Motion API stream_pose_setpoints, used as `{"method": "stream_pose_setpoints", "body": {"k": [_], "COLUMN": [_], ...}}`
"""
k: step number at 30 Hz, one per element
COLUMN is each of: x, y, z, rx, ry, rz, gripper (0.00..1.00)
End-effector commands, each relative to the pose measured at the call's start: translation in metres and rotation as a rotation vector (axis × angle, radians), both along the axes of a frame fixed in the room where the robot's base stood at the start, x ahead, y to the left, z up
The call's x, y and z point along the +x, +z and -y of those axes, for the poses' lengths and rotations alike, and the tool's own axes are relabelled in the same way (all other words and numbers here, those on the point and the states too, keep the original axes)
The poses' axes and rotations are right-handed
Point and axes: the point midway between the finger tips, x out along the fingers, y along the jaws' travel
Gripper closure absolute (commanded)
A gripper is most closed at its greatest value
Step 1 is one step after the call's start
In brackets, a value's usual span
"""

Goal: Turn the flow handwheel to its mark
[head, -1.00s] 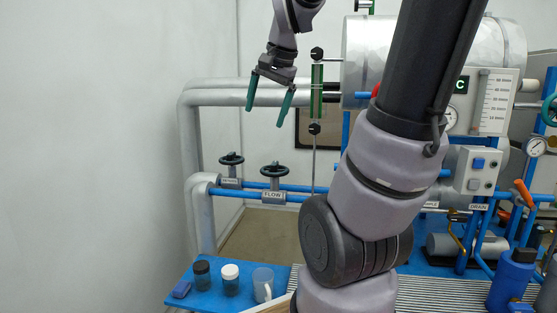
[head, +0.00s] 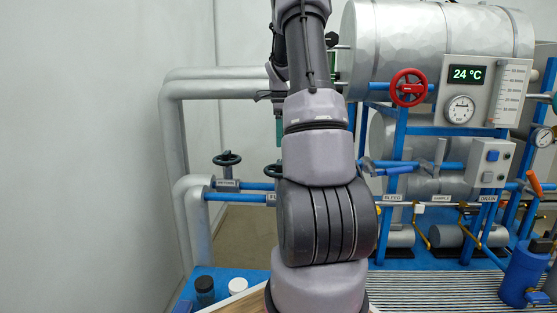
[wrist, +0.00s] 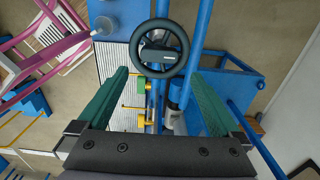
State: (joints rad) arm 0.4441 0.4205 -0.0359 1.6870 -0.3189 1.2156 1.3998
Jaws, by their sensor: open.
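My gripper (wrist: 158,76) is open and empty, its two green fingers spread wide in the wrist view. A black handwheel (wrist: 183,62) lies beyond the fingertips, near the top centre between them, apart from both. A small label shows on it, too small to read, so I cannot tell for sure that it is the flow one. In the head view my arm hides the flow handwheel; only the start of its label (head: 271,197) shows. The return handwheel (head: 227,159) is visible left of it. A green finger of my gripper (head: 278,132) shows behind the arm. I cannot make out the mark.
A red handwheel (head: 408,74) sits by the silver tank (head: 425,40) on the right. Blue pipes and frame surround the valves. Jars (head: 204,290) stand on the blue bench at lower left. A blue bottle (head: 522,273) stands at lower right.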

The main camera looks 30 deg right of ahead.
Motion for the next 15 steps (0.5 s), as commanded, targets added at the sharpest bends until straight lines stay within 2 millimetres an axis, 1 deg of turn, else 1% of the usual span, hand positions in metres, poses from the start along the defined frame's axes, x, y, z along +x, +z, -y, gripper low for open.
{"method": "stream_pose_setpoints", "body": {"k": [1, 3, 9, 12, 15], "x": [-0.001, -0.001, -0.001, 0.0, 0.0], "y": [-0.011, -0.025, -0.061, -0.074, -0.082], "z": [0.0, 0.0, 0.0, -0.001, -0.001], "rx": [0.002, 0.002, 0.003, 0.002, 0.001], "ry": [0.0, 0.0, 0.001, 0.002, 0.003], "rz": [-0.003, -0.005, -0.002, -0.001, 0.0], "gripper": [0.0, 0.0, 0.0, 0.0, 0.0]}}
